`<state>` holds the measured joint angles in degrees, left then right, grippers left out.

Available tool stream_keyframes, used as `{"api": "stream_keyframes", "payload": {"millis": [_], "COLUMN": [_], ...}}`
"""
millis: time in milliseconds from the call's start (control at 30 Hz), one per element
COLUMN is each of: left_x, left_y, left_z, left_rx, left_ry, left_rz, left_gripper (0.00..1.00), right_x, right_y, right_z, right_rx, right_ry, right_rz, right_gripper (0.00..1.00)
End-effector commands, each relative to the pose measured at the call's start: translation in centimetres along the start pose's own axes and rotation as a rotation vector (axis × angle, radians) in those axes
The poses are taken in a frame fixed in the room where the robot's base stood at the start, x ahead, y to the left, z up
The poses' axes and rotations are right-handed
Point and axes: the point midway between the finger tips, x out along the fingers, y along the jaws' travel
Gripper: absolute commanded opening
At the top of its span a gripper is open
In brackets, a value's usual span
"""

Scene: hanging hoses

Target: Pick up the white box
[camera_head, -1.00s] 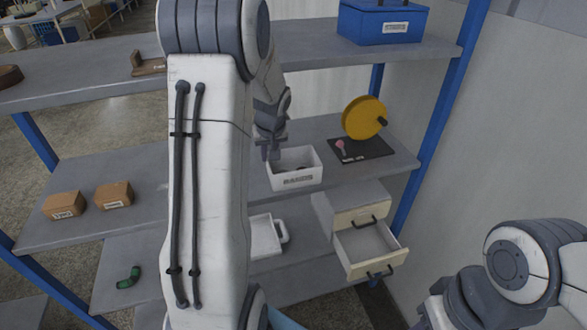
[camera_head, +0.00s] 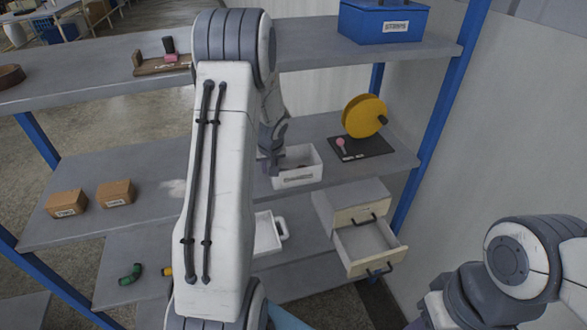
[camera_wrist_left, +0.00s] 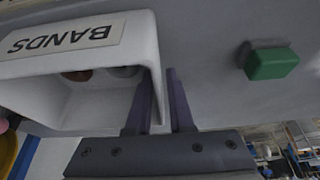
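The white box (camera_head: 300,178) is an open-topped bin standing on the middle shelf, labelled "BANDS" in the left wrist view (camera_wrist_left: 62,40). A few round things lie inside it. My left gripper (camera_head: 273,166) is down at the box's left side wall. In the left wrist view, my left gripper's fingers (camera_wrist_left: 160,108) are apart, one inside the box and one outside, with the wall's edge between them. I see no clear clamping on the wall. My right arm is at the lower right, and its fingertips do not show.
A green block (camera_wrist_left: 271,63) lies on the shelf beside the box. A dark mat (camera_head: 362,149) with a yellow reel (camera_head: 364,116) is to the right. Below are a white tray (camera_head: 267,236) and an open drawer (camera_head: 370,246). Two brown boxes (camera_head: 116,193) stand left.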

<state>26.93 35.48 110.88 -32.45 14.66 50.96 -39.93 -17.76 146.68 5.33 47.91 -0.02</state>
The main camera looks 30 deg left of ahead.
Motion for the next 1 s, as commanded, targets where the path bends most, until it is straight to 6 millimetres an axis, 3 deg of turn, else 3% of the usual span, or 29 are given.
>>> {"api": "stream_keyframes", "payload": {"millis": [367, 433, 467, 1000], "left_x": [0.26, 0.18, 0.18, 0.18], "left_y": [0.0, 0.0, 0.0, 0.0], "left_z": [0.13, 0.1, 0.1, 0.1], "left_rx": [0.001, 0.001, 0.001, 0.0], "left_ry": [0.0, 0.0, 0.0, 0.0], "left_rz": [0.0, 0.0, 0.0, 0.0], "left_gripper": [0.2, 0.01, 0.0, 0.0], "right_x": [0.5, 0.42, 0.41, 0.41], "right_y": [0.04, 0.03, 0.03, 0.03], "right_z": [0.03, 0.02, 0.02, 0.02], "right_rx": [0.0, 0.0, 0.0, 0.0], "right_ry": [0.0, 0.0, 0.0, 0.0], "right_rz": [0.0, 0.0, 0.0, 0.0], "right_gripper": [0.43, 0.43, 0.43, 0.43]}}
